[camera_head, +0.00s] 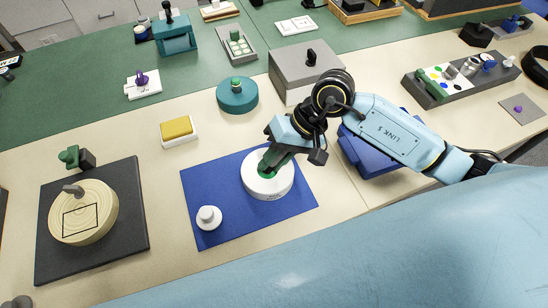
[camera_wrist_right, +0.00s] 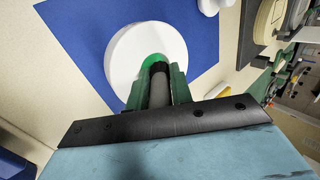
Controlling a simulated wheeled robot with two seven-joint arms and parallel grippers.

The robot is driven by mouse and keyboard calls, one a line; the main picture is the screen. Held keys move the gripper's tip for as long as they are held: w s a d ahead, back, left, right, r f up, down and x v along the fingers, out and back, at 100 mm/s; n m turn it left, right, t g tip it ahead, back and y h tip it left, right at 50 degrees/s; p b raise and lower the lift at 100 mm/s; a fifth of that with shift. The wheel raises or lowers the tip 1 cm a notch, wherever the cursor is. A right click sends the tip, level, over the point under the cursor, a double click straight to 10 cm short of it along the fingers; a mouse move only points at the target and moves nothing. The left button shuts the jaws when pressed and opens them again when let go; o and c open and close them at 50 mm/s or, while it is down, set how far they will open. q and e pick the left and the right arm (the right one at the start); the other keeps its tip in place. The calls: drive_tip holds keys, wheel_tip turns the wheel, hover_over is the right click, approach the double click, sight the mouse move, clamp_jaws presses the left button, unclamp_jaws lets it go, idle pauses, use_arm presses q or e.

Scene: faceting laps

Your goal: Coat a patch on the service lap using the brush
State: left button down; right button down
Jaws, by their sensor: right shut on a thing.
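The tan, ringed round lap (camera_head: 98,230), which I take for the service lap, sits on a dark mat at the left of the head view. A dark rectangular outline (camera_head: 66,224) marks a patch on its top. It also shows at the upper right of the wrist view (camera_wrist_right: 268,22). My right gripper (camera_head: 272,160) is over a white round pot (camera_head: 268,188) on a blue mat. It is shut on a dark, cylindrical handle (camera_wrist_right: 159,88), apparently the brush. Green shows at the pot's middle (camera_wrist_right: 152,62); the brush's tip is hidden. My left gripper is out of view.
A small white knobbed lid (camera_head: 208,218) lies on the blue mat (camera_head: 225,235). A yellow sponge (camera_head: 177,128) and a teal round container (camera_head: 237,96) stand behind. A grey handle piece (camera_head: 72,190) is at the lap's rear edge. Bare tabletop separates the two mats.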

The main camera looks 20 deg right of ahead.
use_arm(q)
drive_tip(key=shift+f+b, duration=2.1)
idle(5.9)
